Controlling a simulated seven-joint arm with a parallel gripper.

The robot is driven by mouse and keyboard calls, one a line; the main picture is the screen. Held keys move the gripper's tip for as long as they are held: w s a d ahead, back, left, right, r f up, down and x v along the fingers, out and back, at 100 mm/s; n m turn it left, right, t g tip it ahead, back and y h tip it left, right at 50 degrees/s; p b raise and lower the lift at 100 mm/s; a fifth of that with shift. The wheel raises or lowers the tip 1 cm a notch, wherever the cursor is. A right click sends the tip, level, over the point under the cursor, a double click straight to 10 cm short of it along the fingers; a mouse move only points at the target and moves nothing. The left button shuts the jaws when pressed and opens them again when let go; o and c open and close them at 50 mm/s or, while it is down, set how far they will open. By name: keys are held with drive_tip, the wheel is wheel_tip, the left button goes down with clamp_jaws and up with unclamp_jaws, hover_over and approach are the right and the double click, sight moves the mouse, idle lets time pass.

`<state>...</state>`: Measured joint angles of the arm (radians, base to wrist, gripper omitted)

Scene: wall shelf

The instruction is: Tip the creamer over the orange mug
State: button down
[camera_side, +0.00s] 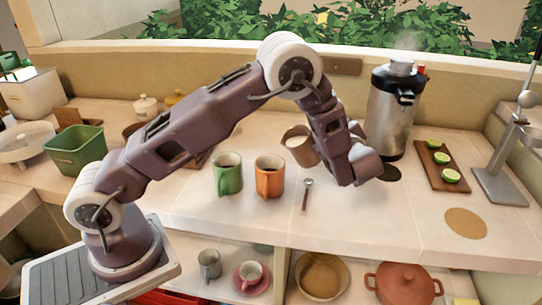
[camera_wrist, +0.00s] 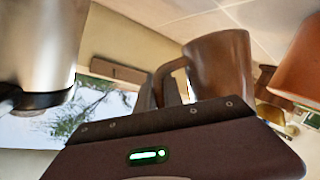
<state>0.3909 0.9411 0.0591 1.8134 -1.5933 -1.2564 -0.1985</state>
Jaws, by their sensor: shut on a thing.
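The brown creamer (camera_side: 305,155) is in my gripper, to the right of and behind the orange mug in the side view. It leans with its mouth to the left, and white liquid shows inside. The orange mug (camera_side: 269,182) stands upright on the counter; its contents look dark. My gripper (camera_side: 326,146) is shut on the creamer's handle side, partly hidden by my wrist. In the wrist view the creamer (camera_wrist: 222,65) and its handle are ahead of my gripper (camera_wrist: 165,92), and the orange mug (camera_wrist: 302,65) is at the right edge. No stream of liquid is visible.
A green mug (camera_side: 227,175) stands left of the orange mug. A spoon (camera_side: 307,195) lies to the right. A steel urn (camera_side: 390,120) stands close behind my wrist, also large in the wrist view (camera_wrist: 38,45). A board with limes (camera_side: 442,168) is at right.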

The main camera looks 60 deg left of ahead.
drive_tip(key=shift+s+a+r+n+t+b, duration=0.1)
drive_tip(key=shift+s+r+n+t+b, duration=0.35)
drive_tip(key=shift+b, duration=0.75)
drive_tip(key=shift+s+r+n+t+b, duration=0.2)
drive_tip(key=shift+r+b, duration=0.4)
drive_tip(key=shift+b, duration=0.55)
idle(0.4)
drive_tip(key=shift+s+r+n+t+y, duration=0.25)
drive_tip(key=shift+s+r+n+y, duration=0.1)
drive_tip(key=shift+r+n, duration=0.3)
drive_tip(key=shift+s+r+n+t+y, duration=0.25)
drive_tip(key=shift+s+r+n, duration=0.15)
drive_tip(key=shift+r, duration=0.35)
idle(2.5)
drive_tip(key=w+f+m+g+p, duration=0.1)
drive_tip(key=w+f+m+p, duration=0.1)
drive_tip(key=f, duration=0.2)
drive_tip(key=w+f+m+g+h+p, duration=0.1)
drive_tip(key=w+f+m+g+p, duration=0.1)
drive_tip(key=w+f+m+p, duration=0.1)
drive_tip(key=w+f+m+g+p, duration=0.2)
drive_tip(key=f+m, duration=0.1)
drive_tip(key=f, duration=0.1)
drive_tip(key=shift+w+d+f+h, duration=0.15)
drive_tip(key=shift+d+f+h, duration=0.1)
drive_tip(key=shift+f+h, duration=0.15)
drive_tip(key=shift+p, duration=0.3)
